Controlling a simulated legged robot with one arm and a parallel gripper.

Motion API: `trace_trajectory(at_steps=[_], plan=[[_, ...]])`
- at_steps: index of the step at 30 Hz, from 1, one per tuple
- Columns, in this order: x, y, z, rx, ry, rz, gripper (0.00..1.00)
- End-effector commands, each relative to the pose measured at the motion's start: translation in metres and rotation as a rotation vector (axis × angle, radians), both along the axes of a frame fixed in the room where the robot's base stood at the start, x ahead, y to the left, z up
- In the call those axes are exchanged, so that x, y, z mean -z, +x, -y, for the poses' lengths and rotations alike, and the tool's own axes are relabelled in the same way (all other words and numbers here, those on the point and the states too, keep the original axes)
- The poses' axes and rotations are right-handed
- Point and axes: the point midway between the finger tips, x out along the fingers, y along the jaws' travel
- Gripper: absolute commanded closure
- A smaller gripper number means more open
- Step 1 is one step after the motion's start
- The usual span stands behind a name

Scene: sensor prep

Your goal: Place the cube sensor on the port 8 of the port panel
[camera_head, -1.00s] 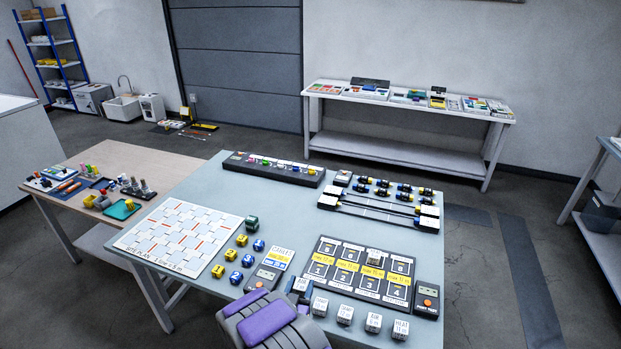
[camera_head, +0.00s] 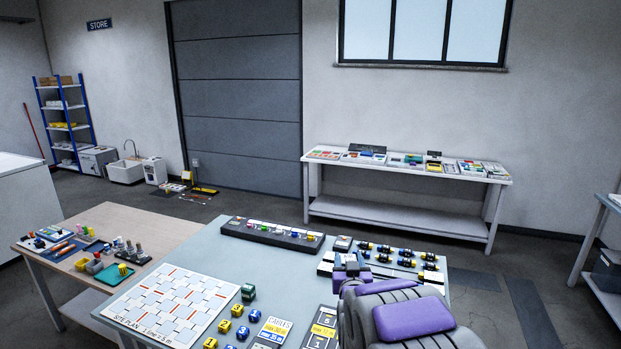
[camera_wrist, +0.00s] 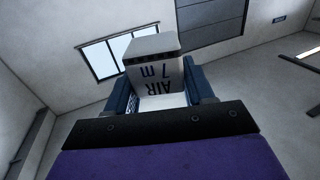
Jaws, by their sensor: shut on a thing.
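My gripper (camera_head: 350,268) is raised above the blue-grey table in the head view. In the wrist view, my gripper (camera_wrist: 158,92) is shut on a white cube sensor (camera_wrist: 152,48), its fingers on either side. The cube's dark lettering reads "AIR 7 m" and appears upside down. In the head view I cannot make out the cube at the gripper. My arm and the frame edge hide the rest, port 8 included.
On the table (camera_head: 205,243) are a site plan (camera_head: 165,302), several yellow and blue cubes (camera_head: 237,310), a cables card (camera_head: 275,330), a dark rack (camera_head: 270,235) at the back and cylindrical parts (camera_head: 405,254) at the back right. A wooden table (camera_head: 105,222) adjoins on the left.

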Motion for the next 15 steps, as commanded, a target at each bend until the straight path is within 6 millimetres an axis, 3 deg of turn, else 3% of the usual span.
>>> trace_trajectory(at_steps=[3, 6, 15], plan=[[-0.028, -0.004, 0.019, -0.008, 0.002, 0.007, 0.78], [-0.039, -0.008, 0.029, -0.013, 0.001, 0.002, 0.78], [-0.049, -0.011, 0.037, -0.020, 0.001, -0.001, 0.78]])
